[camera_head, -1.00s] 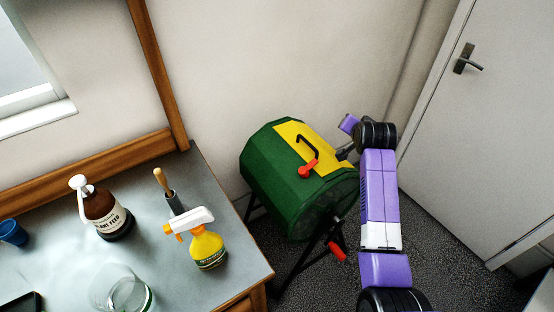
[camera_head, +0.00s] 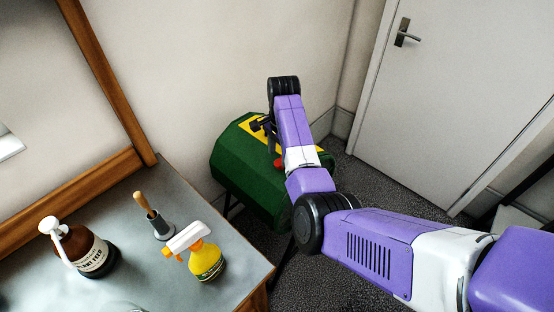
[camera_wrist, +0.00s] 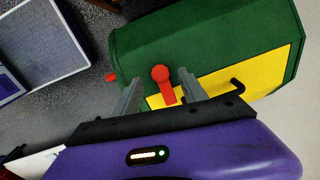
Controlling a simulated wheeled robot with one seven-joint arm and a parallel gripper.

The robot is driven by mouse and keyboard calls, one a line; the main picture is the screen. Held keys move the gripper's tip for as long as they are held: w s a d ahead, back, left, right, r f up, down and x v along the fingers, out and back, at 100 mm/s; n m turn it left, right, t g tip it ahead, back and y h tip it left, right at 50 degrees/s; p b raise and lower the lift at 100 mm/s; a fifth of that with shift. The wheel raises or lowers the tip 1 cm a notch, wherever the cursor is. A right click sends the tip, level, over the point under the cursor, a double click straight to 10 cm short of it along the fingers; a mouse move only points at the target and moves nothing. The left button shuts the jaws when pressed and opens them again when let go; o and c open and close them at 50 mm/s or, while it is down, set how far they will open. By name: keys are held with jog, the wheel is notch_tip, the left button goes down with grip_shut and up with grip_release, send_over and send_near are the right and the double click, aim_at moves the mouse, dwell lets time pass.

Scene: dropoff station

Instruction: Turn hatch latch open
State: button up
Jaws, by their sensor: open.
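The green drum (camera_head: 240,177) stands on the floor beyond the table, with a yellow hatch (camera_head: 247,130) on its upper side. In the head view my arm covers much of the hatch, and only a bit of the red latch (camera_head: 278,163) shows. In the wrist view the red latch (camera_wrist: 161,76) has a round head and a short lever lying over the edge of the yellow hatch (camera_wrist: 220,80). My gripper (camera_wrist: 159,82) is open, with one grey finger on each side of the latch. I cannot tell whether the fingers touch it. A black handle (camera_wrist: 237,87) is on the hatch to the right.
A grey table (camera_head: 130,205) at the left bears a yellow spray bottle (camera_head: 207,260), a brown pump bottle (camera_head: 85,250) and a wooden-handled tool (camera_head: 153,218). A wall is behind the drum, and a door (camera_head: 455,90) is at the right.

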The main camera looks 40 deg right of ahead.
aim_at(278, 162)
jog(key=shift+w+f, duration=0.1)
jog(key=shift+f, duration=1.85)
grip_shut()
